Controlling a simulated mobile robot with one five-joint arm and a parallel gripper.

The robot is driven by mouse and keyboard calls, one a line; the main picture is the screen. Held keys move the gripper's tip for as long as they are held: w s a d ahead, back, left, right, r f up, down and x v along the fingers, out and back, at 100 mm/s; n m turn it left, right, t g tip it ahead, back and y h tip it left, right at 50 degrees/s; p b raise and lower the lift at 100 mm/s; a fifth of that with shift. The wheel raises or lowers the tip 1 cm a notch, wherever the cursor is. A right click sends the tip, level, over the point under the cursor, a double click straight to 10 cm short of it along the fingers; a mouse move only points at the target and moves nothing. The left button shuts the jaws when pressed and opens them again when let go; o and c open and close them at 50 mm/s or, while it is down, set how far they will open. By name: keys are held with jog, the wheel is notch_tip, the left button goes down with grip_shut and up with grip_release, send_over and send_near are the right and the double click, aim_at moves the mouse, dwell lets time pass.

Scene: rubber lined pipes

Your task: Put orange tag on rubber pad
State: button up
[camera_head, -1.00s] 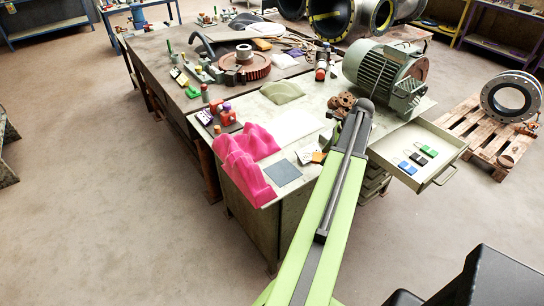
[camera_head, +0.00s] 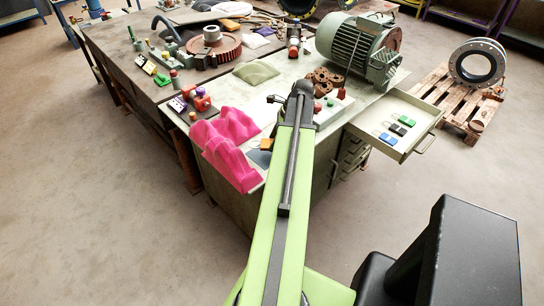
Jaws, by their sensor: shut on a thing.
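The orange tag (camera_head: 266,144) shows as a small orange patch just left of my arm, at the far edge of the dark grey rubber pad (camera_head: 260,158). The pad lies flat at the near edge of the bench, partly covered in view by the pink object and my arm. My gripper (camera_head: 271,138) is small and mostly hidden beside my arm. It is shut on the orange tag, over or beside the pad's far edge. I cannot tell whether the tag touches the pad.
A bright pink lumpy object (camera_head: 226,145) stands close to the pad's left. A green motor (camera_head: 357,42) and brown flanged parts (camera_head: 322,80) stand farther back. The floor at left is clear.

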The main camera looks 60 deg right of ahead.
jog(key=shift+a+f+b, duration=0.1)
jog(key=shift+f+b, duration=2)
jog(key=shift+f, duration=0.15)
jog(key=shift+r, duration=0.2)
jog(key=shift+f, duration=0.1)
jog(key=o, duration=0.9)
jog(key=shift+f, duration=0.1)
jog(key=o, duration=0.4)
jog(key=shift+o, duration=0.2)
jog(key=p+v, duration=1.1)
jog(key=v, duration=0.1)
jog(key=shift+r, duration=0.2)
